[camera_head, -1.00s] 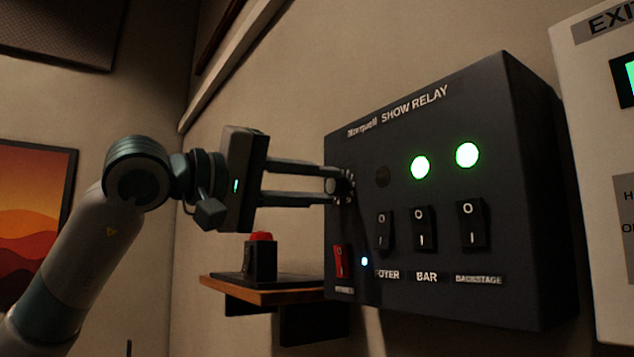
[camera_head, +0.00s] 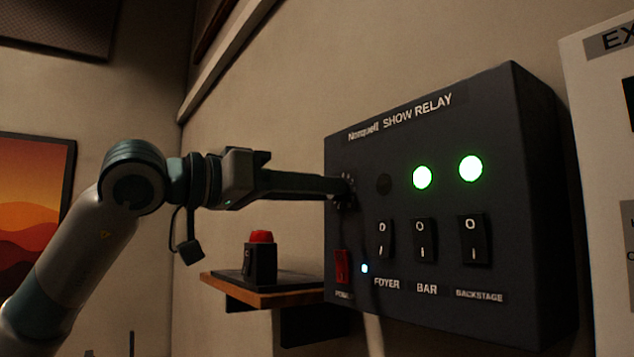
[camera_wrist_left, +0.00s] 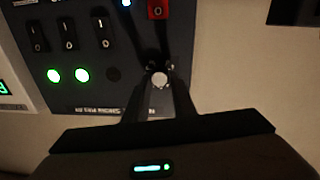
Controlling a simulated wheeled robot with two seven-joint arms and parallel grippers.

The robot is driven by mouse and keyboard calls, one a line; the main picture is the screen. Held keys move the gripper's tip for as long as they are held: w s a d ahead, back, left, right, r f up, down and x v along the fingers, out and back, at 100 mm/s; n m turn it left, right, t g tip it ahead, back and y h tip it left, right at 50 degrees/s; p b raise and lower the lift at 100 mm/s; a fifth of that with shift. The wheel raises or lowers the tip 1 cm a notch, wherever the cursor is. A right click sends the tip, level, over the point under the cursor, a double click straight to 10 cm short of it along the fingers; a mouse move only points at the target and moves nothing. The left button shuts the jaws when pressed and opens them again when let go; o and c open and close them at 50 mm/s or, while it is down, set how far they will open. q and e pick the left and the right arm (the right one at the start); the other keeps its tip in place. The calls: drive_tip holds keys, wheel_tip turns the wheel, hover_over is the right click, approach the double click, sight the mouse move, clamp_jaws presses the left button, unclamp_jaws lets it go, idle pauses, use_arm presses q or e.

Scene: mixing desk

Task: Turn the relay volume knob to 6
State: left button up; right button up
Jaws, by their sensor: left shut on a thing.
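The dark Show Relay box (camera_head: 440,278) is on the wall at the right in the head view. The relay volume knob (camera_wrist_left: 159,80) shows in the left wrist view as a pale round end between my fingers. In the head view the fingers mostly cover it, and part of its dial marks (camera_head: 348,190) shows around the tips. My left gripper (camera_head: 338,187) is shut on the knob, with its fingers nearly edge-on to the head view. The knob's number setting cannot be read. My right gripper is not in view.
Below the knob is a red power switch (camera_head: 342,266), with several black rocker switches (camera_head: 424,240) to its right. Two green lamps (camera_head: 422,177) are lit and one is dark. A wooden shelf (camera_head: 262,297) with a red button (camera_head: 261,237) is below my gripper.

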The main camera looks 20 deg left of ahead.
use_arm(q)
drive_tip(key=shift+d+f+m+p, duration=0.15)
drive_tip(key=shift+m+p, duration=0.1)
drive_tip(key=shift+m, duration=0.6)
drive_tip(key=shift+a+f+m+p, duration=0.1)
drive_tip(key=shift+m+p, duration=0.15)
drive_tip(key=shift+m, duration=0.6)
drive_tip(key=shift+d, duration=0.1)
drive_tip(key=o, duration=1.1)
drive_tip(key=shift+c, duration=0.2)
drive_tip(key=shift+r, duration=0.1)
drive_tip(key=b+v, duration=0.5)
drive_tip(key=v, duration=1.2)
drive_tip(key=shift+a+r+b, duration=0.2)
drive_tip(key=shift+a+b, duration=0.05)
drive_tip(key=shift+b, duration=0.15)
